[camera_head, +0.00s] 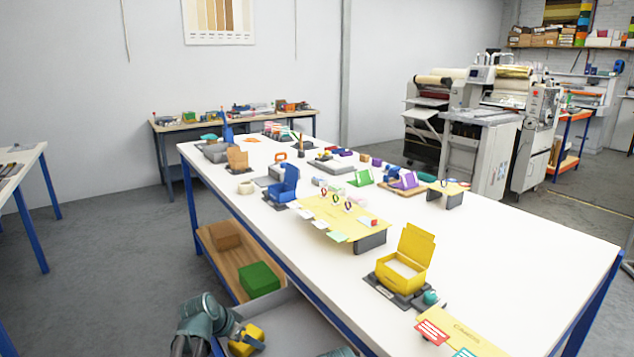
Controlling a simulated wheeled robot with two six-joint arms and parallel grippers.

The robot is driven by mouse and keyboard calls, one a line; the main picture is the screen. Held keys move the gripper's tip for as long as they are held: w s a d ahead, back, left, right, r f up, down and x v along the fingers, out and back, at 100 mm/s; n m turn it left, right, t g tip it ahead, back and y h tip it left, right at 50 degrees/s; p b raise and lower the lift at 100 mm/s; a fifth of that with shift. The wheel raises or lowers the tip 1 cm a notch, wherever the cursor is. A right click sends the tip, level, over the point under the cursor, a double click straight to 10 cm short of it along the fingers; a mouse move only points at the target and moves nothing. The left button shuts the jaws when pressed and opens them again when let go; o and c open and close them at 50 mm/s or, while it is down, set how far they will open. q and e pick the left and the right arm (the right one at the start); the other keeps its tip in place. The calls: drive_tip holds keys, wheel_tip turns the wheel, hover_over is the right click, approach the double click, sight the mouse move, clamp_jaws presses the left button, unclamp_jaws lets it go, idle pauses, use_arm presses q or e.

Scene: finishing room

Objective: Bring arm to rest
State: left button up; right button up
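My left arm comes in at the bottom left, beside the near long side of the white table (540,270). Its gripper (246,338) is low, below the tabletop, at a small yellow box (243,347) over a grey bin (292,318). Grey finger parts overlap the yellow box; whether they grip it or stand apart around it, I cannot tell. Only a small piece of my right arm shows at the bottom edge, and its gripper is out of view.
An open yellow box (411,255) stands on a dark fixture near the table's front. A yellow sheet (465,338) lies at the near edge. Below, a wooden shelf (222,262) holds a green box (259,280) and a brown box (225,236). Floor is clear at left.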

use_arm(q)
drive_tip(key=shift+r, duration=0.2)
drive_tip(key=shift+s+r+p, duration=0.1)
drive_tip(key=shift+r+p, duration=0.15)
drive_tip(key=shift+p, duration=0.15)
drive_tip(key=p+v, duration=1)
drive_tip(key=v, duration=0.1)
drive_tip(key=b+x, duration=1.1)
drive_tip(key=x, duration=0.1)
drive_tip(key=shift+s+a+f, duration=0.1)
drive_tip(key=shift+a+f, duration=0.05)
wheel_tip(320, 180, up, 18)
drive_tip(key=w+d+p, duration=0.1)
drive_tip(key=p, duration=1.6)
drive_tip(key=shift+d+f, duration=0.25)
